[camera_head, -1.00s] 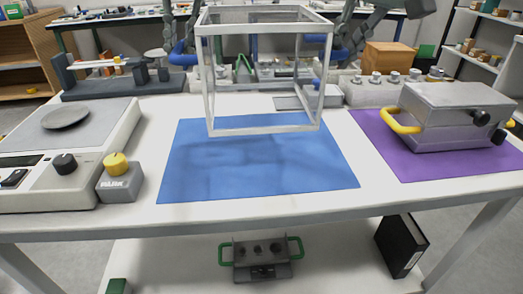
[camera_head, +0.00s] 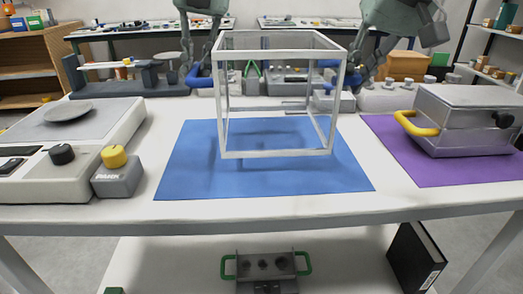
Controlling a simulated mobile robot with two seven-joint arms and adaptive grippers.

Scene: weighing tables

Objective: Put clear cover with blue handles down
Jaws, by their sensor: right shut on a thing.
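The clear cover (camera_head: 277,155) is a see-through box with a white frame, upright and level over the blue mat (camera_head: 180,180). A faint shadow lies on the mat; I cannot tell whether its bottom frame touches the mat. Its blue handles stick out at the left (camera_head: 197,80) and right (camera_head: 352,79). My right gripper (camera_head: 359,74) is shut on the right handle. My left gripper (camera_head: 209,66) is at the left handle, but its fingers are too small and dark to show their grip.
A scale (camera_head: 60,150) and a yellow-knobbed PARK block (camera_head: 118,180) stand left of the mat. A grey metal box (camera_head: 470,120) with a yellow handle stands on a purple mat (camera_head: 440,172) at right. Metal weights stand behind. A green-handled item (camera_head: 266,262) sits on the lower shelf.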

